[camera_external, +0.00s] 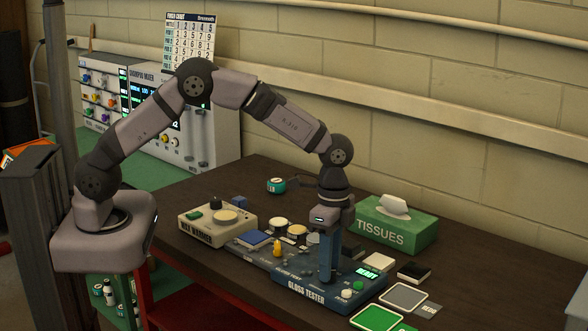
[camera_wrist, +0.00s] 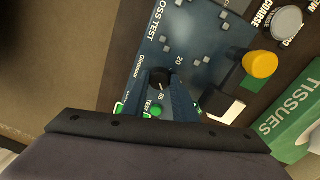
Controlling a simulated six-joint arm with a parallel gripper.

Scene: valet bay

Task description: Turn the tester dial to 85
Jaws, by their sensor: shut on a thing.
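The blue gloss tester (camera_external: 300,292) stands near the front of the dark table. Its lit display (camera_external: 367,272) reads READY in green. In the wrist view its black tester dial (camera_wrist: 159,77) shows between my fingers, with the printed number 20 just beside it. Where the dial's pointer stands is too small to read. My gripper (camera_external: 328,278) points straight down onto the tester and is shut on the dial.
A green tissue box (camera_external: 396,226) stands behind the tester on the right. The wax warmer (camera_external: 217,226) stands to the left, with a yellow-topped piece (camera_external: 278,247) between. Grey (camera_external: 403,297) and green (camera_external: 377,318) pads lie at the front right.

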